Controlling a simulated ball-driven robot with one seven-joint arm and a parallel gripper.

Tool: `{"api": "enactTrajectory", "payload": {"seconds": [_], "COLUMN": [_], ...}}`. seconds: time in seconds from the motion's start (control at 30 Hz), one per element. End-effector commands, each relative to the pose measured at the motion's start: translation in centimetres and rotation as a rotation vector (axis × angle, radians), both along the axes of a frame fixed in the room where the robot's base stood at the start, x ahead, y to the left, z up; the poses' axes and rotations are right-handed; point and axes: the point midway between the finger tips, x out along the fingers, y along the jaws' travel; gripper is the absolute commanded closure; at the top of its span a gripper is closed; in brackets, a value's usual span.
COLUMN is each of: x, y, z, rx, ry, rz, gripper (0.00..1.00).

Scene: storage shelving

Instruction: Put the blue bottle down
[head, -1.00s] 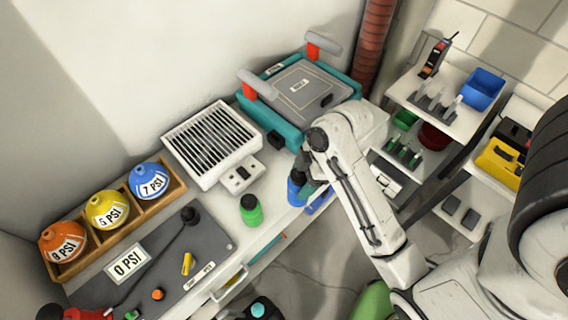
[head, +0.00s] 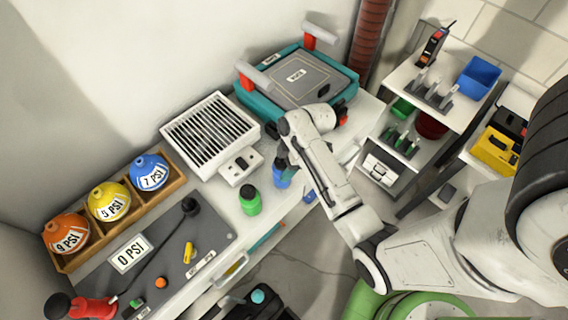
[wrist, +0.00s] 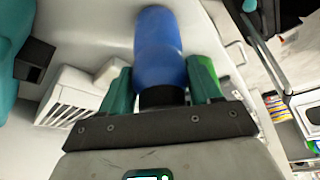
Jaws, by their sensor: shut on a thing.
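The blue bottle (head: 282,179) is at the front edge area of the white counter, just right of the green bottle (head: 250,201) in the head view. It looks upright. My gripper (head: 285,163) is shut on it, with the arm reaching in from the right. In the wrist view the blue bottle (wrist: 159,48) stretches out between the teal fingers of my gripper (wrist: 160,88), its dark end near the palm. I cannot tell whether its base touches the counter.
A white grille box (head: 212,135) stands behind the bottles, and a teal case (head: 258,105) lies at the back. A grey panel (head: 160,255) and a wooden rack (head: 125,222) of coloured PSI flasks fill the left. Shelves (head: 440,105) stand right. Some bare counter (head: 229,212) shows around the green bottle.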

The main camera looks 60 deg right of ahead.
Motion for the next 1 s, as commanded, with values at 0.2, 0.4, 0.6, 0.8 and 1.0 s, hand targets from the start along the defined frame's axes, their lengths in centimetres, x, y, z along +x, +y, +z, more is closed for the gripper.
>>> {"api": "enactTrajectory", "payload": {"seconds": [0.2,0.4,0.6,0.8,1.0], "x": [0.0,0.0,0.0,0.0,-0.3], "y": [0.0,0.0,0.0,0.0,-0.4], "z": [0.0,-0.2,-0.2,-0.2,1.0], "rx": [-0.001,0.0,0.0,0.0,-0.001], "ry": [-0.001,0.0,0.0,0.0,-0.002], "rz": [0.0,0.0,0.0,0.0,-0.002], "gripper": [0.78,0.3,0.12,0.12,0.12]}}
